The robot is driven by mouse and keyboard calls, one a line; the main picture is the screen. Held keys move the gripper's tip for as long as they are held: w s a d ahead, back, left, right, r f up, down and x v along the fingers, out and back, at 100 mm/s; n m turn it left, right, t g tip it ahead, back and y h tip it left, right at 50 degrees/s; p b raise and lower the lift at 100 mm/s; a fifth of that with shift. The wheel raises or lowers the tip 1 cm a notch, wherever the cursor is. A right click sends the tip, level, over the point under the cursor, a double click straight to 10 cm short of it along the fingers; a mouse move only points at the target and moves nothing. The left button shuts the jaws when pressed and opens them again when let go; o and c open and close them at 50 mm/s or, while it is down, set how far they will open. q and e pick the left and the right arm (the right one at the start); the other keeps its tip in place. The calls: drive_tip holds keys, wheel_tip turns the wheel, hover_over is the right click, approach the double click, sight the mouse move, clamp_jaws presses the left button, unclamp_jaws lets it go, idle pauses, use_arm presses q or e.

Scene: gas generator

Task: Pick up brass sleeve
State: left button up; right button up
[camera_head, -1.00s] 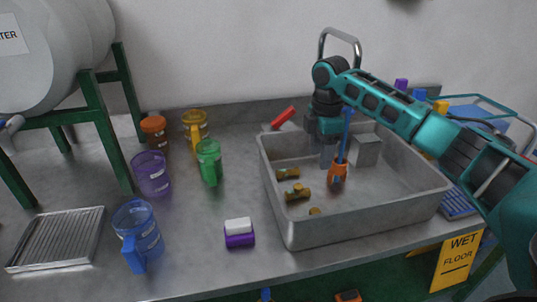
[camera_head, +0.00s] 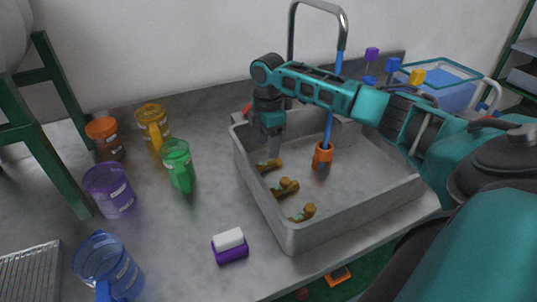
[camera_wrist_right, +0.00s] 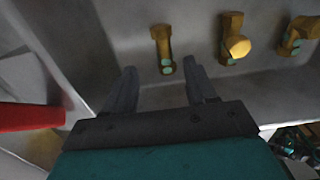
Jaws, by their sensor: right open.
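Several brass pieces lie in a row in the grey basin. The one farthest back, a plain short brass sleeve (camera_head: 268,165), is nearest my right gripper (camera_head: 274,148). In the right wrist view, this sleeve (camera_wrist_right: 162,45) lies just beyond the gap between the open, empty fingertips (camera_wrist_right: 161,70). The gripper points down inside the basin's left side, apart from the sleeve as far as I can tell. A brass fitting with a side stub (camera_head: 286,187) and another brass fitting (camera_head: 303,213) lie nearer the front. My left gripper is not in view.
The grey basin (camera_head: 350,215) has raised walls. An orange holder (camera_head: 322,158) with a blue rod stands inside it. Purple, blue, green, yellow and orange cups stand left. A white and purple block (camera_head: 230,246) lies in front. A red object (camera_wrist_right: 30,115) is left of the gripper.

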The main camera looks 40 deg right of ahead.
sight(267, 162)
drive_tip(key=f, duration=0.5)
drive_tip(key=shift+s+a+f, duration=0.25)
drive_tip(key=shift+a+f, duration=0.05)
drive_tip(key=shift+a, duration=0.1)
drive_tip(key=shift+c, duration=0.2)
clamp_jaws()
